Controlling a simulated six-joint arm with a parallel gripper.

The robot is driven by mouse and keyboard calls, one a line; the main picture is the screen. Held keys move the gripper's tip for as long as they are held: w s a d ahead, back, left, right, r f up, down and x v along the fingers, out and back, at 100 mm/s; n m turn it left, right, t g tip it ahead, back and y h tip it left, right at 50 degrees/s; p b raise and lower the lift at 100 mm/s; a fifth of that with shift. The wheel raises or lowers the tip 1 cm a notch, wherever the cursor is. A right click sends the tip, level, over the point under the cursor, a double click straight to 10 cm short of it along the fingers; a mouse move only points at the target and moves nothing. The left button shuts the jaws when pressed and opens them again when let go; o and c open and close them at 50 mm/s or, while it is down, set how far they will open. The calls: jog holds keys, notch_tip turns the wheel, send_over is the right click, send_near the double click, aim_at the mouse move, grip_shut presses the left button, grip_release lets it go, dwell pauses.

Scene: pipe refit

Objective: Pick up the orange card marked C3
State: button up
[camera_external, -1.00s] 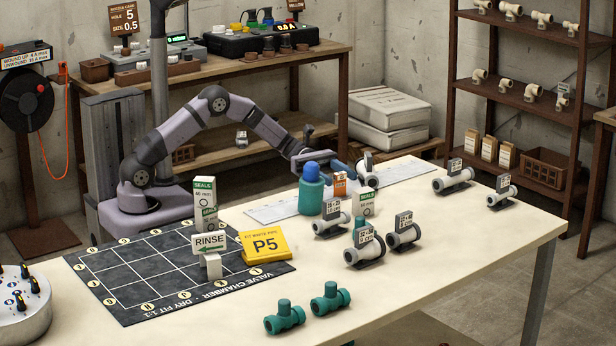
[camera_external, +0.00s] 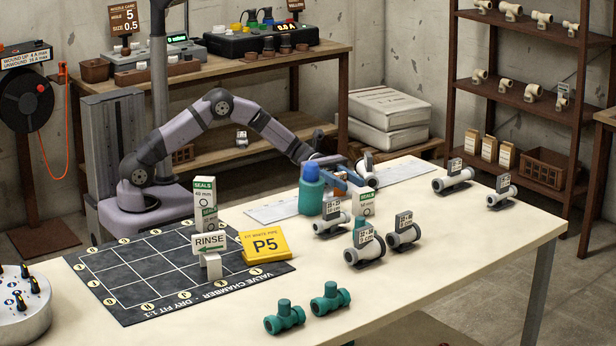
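The orange card (camera_external: 341,186) stands on the table behind the white pipe fittings, just right of the teal bottle with the blue cap (camera_external: 311,189). Only a small part of the card shows, and its marking cannot be read. My gripper (camera_external: 346,180), with blue fingers, is low at the card and covers most of it. Whether the fingers are open or shut on the card cannot be told from this view.
A SEALS box (camera_external: 366,204) and white pipe fittings with grey tags (camera_external: 330,224) stand close in front. The yellow P5 sign (camera_external: 265,247) and RINSE sign (camera_external: 209,242) are at the black grid mat (camera_external: 120,305).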

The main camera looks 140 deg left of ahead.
jog(key=c, duration=0.5)
jog(key=shift+o, duration=0.2)
jog(key=shift+r, duration=0.1)
notch_tip(320, 180, up, 10)
